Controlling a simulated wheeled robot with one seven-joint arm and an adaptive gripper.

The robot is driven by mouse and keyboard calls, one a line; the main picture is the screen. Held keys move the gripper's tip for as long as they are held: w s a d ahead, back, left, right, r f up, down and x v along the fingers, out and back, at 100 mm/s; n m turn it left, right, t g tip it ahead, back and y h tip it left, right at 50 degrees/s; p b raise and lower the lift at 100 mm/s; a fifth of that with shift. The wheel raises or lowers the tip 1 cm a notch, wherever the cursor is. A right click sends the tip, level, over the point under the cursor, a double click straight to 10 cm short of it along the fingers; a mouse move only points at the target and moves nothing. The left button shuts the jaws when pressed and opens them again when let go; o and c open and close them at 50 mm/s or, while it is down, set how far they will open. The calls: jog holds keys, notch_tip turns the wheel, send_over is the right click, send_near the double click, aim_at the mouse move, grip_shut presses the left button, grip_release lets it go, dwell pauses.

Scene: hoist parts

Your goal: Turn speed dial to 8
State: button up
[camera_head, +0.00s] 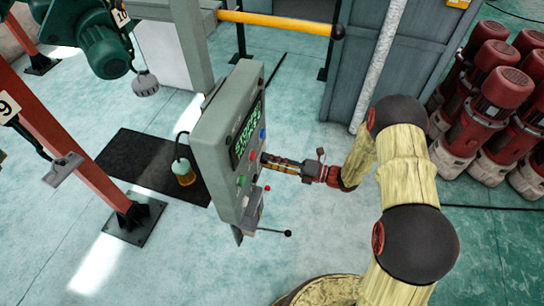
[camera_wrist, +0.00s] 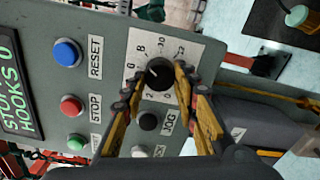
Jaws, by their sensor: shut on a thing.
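The speed dial (camera_wrist: 158,74) is a black round knob on a white scale plate (camera_wrist: 138,42) with printed numbers, 8 among them. A small pale mark shows on the knob's face; I cannot tell exactly which number it points to. My gripper (camera_wrist: 157,84) is shut on the dial, one yellow-and-black finger on each side, partly hiding the scale. In the head view my gripper (camera_head: 268,160) reaches from the right to the face of the grey control panel (camera_head: 206,122). The dial is hidden by the fingers there.
Near the dial are a blue RESET button (camera_wrist: 66,53), a red STOP button (camera_wrist: 71,106), a green button (camera_wrist: 76,142) and a black JOG button (camera_wrist: 149,120). A green display (camera_wrist: 8,95) is at the left. A lever (camera_head: 275,231) sticks out below the panel.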

jog(key=shift+m+p, duration=0.3)
jog(key=shift+m, duration=0.3)
jog(key=o, duration=1.2)
jog(key=shift+c, duration=0.2)
jog(key=shift+d, duration=0.1)
jog(key=v, duration=1.1)
jog(key=shift+d, duration=0.4)
jog(key=shift+s, duration=0.1)
